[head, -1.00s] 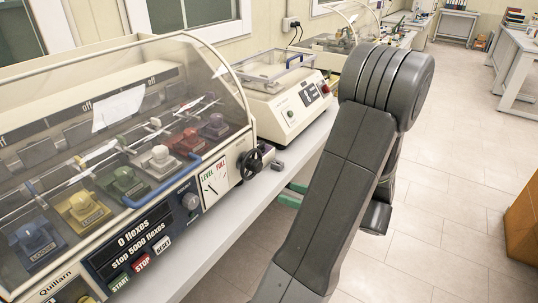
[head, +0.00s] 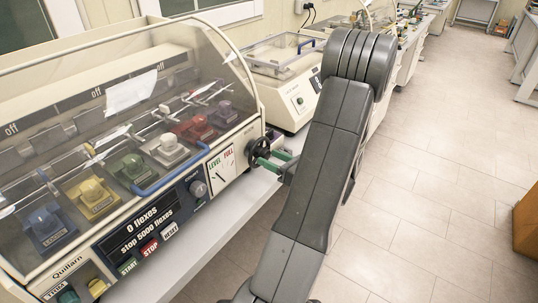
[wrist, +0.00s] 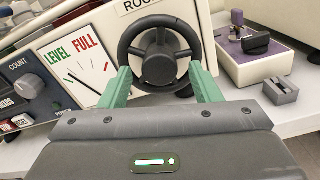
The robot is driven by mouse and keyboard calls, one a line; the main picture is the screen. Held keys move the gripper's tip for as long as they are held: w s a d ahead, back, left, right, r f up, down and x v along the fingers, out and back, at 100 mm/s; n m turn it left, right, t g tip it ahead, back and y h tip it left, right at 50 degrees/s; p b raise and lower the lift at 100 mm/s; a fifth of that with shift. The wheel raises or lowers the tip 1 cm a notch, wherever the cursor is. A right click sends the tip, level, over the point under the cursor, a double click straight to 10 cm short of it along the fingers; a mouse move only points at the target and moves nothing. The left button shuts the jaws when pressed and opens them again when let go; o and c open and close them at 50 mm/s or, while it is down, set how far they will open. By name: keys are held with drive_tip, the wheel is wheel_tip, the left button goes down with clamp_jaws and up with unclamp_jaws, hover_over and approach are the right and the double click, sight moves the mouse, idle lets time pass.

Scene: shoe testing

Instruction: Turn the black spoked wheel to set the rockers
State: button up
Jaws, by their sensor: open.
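The black spoked wheel (wrist: 158,58) sits on the right end of the cream flex-testing machine, just right of the LEVEL/FULL dial (wrist: 75,65). In the head view the wheel (head: 257,149) is partly covered by my gripper. My gripper (wrist: 166,82) is open, with its green fingers on either side of the wheel's lower part in the wrist view. In the head view the green fingers (head: 272,160) point at the wheel. I cannot tell whether they touch the rim. Coloured rockers (head: 95,197) stand in a row under the clear cover.
The cover's blue handle (head: 170,170) and the control panel (head: 140,230) lie left of the wheel. A purple-and-white device (wrist: 255,55) and a small grey block (wrist: 281,91) are on the bench to the right. Another cream machine (head: 290,85) stands behind.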

drive_tip(key=shift+w+a, duration=0.4)
drive_tip(key=shift+a, duration=0.2)
drive_tip(key=shift+c, duration=0.5)
drive_tip(key=c, duration=0.9)
